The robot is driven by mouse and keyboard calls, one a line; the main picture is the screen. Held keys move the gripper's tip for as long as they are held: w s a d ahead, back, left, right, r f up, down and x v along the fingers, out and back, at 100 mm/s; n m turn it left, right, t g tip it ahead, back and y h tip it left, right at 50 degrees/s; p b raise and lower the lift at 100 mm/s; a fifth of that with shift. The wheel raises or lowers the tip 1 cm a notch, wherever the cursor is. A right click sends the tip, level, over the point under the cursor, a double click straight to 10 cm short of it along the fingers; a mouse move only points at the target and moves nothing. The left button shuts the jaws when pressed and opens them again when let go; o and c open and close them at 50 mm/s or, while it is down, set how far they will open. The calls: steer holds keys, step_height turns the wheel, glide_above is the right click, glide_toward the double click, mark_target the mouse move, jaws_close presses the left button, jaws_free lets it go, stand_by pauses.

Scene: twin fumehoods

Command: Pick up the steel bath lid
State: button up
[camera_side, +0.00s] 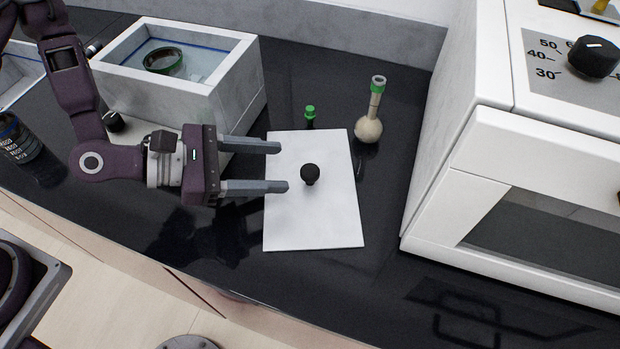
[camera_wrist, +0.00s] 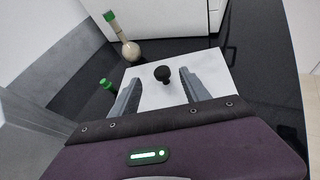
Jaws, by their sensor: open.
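The bath lid is a flat, pale rectangular plate (camera_side: 312,225) with a round black knob (camera_side: 310,174) standing near its middle. It lies on the dark bench in the side view. It also shows in the wrist view (camera_wrist: 215,70), with its knob (camera_wrist: 162,74) between the fingers in the picture. My gripper (camera_side: 284,167) is open and empty. Its fingertips reach over the lid's left part, pointing toward the knob, and do not touch the knob. The fingers hide part of the lid's left edge.
A water bath (camera_side: 245,75) stands behind my arm, with a green-rimmed item inside. A small green-capped bottle (camera_side: 310,115) and a green-necked round flask (camera_side: 368,128) stand just behind the lid. A large white oven (camera_side: 450,130) is at right. Dark bench is clear in front of the lid.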

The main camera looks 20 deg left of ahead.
mark_target(304, 171)
steer(key=shift+w+d+f, duration=0.1)
steer(key=shift+d+f, duration=0.05)
steer(key=shift+f, duration=0.45)
steer(key=x, duration=0.7)
steer(key=shift+d, duration=0.1)
jaws_close()
